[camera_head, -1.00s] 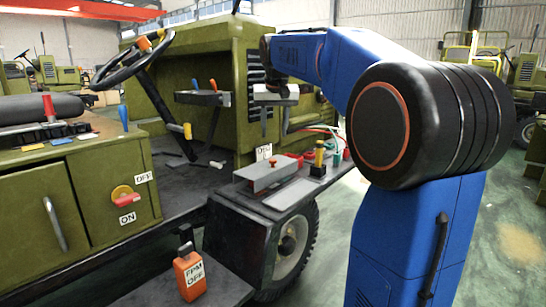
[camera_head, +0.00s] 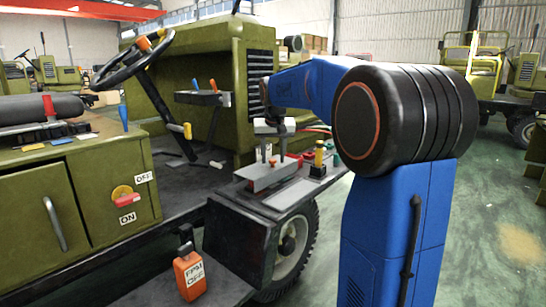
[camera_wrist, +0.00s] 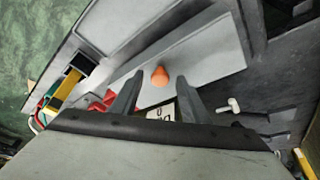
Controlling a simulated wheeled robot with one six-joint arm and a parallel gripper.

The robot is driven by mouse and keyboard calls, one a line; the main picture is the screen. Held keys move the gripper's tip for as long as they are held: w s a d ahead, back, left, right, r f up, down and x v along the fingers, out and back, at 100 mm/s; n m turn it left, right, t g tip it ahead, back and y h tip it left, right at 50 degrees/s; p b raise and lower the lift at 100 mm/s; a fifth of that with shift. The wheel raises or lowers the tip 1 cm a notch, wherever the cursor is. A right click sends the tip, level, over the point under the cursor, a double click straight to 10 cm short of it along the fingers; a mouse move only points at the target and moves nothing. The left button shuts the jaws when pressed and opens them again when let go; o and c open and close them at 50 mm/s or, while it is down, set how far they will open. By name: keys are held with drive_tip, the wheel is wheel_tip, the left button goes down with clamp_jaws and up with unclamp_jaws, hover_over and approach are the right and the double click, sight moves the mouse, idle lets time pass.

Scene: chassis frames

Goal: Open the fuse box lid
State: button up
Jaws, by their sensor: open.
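The fuse box (camera_head: 262,180) is a long grey metal box on the vehicle's side ledge, with its lid (camera_wrist: 212,48) lying closed on top. A small orange-red knob (camera_head: 272,162) stands up from the lid. My gripper (camera_head: 273,151) is open and empty, pointing down just above the knob. In the wrist view the knob (camera_wrist: 160,76) shows between the two fingertips, apart from both. I cannot tell exactly how high the fingertips are above the lid.
Red parts (camera_head: 293,159), a yellow-and-black block (camera_head: 318,160) and a green part (camera_head: 336,160) stand right of the box. The vehicle's green hood (camera_head: 205,60) rises behind. Levers (camera_head: 207,92) and a steering wheel (camera_head: 135,60) are to the left.

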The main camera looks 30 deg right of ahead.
sight(266, 166)
clamp_jaws()
drive_tip(key=shift+w+a+r+n+g+h, duration=0.1)
drive_tip(key=shift+w+a+r+g+h, duration=0.15)
drive_tip(key=shift+w+r+g, duration=0.4)
drive_tip(key=shift+w+a+r+n+g+h, duration=0.15)
drive_tip(key=shift+w+r+g, duration=0.25)
drive_tip(key=shift+g, duration=0.4)
drive_tip(key=shift+w+a+r+n+g+h, duration=0.1)
drive_tip(key=shift+w+a+r+g+h, duration=0.15)
drive_tip(key=shift+w+r+g, duration=0.35)
drive_tip(key=shift+f, duration=0.1)
unclamp_jaws()
drive_tip(key=v, duration=1.7)
drive_tip(key=shift+w, duration=0.2)
drive_tip(key=shift+a, duration=0.1)
